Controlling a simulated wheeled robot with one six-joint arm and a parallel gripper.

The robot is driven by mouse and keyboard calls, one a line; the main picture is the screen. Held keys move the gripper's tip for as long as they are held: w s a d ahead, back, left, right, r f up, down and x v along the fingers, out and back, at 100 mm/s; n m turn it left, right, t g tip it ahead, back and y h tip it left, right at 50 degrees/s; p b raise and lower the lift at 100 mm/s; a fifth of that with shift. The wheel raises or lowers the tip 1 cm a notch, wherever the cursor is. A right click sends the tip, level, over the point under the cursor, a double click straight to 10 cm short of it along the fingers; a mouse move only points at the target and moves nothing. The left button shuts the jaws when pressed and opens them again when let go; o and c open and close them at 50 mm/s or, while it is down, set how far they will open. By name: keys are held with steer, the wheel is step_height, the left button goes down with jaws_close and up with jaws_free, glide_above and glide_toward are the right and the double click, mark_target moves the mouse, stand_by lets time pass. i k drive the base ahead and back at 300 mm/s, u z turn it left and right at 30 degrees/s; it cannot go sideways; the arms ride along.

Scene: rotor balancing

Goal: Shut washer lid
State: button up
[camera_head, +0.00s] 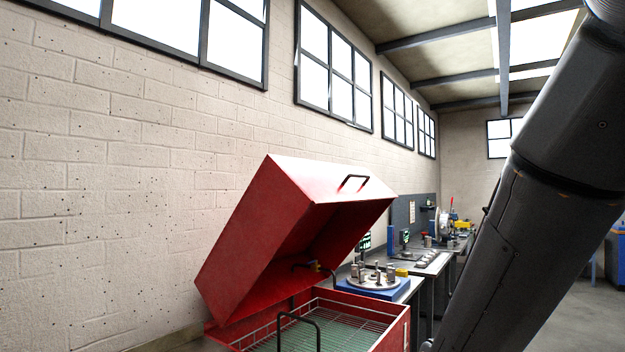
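The red washer lid (330,176) stands raised and tilted back over the washer, near the brick wall. A dark handle (354,183) is on its upper face. Below it, the red washer tub (395,328) is open. A wire basket (340,314) with a dark upright handle (299,322) sits inside over a green surface. My arm crosses the right side of the picture, from the top right down to the bottom. My gripper is not in view. Nothing is seen touching the lid.
Behind the washer, a bench (428,265) runs along the wall. It bears a round metal plate with several cylinders (372,276) on a blue base and other equipment farther back. A blue cabinet (617,260) stands at the far right. Some bare floor (560,310) shows right of my arm.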

mark_target(292, 210)
steer(key=i, duration=1)
steer(key=z, duration=0.15)
steer(key=k, duration=0.45)
steer(key=z, duration=0.55)
steer(key=k, duration=0.85)
steer(key=u, duration=0.25)
steer(key=i, duration=0.6)
steer(key=u, duration=0.35)
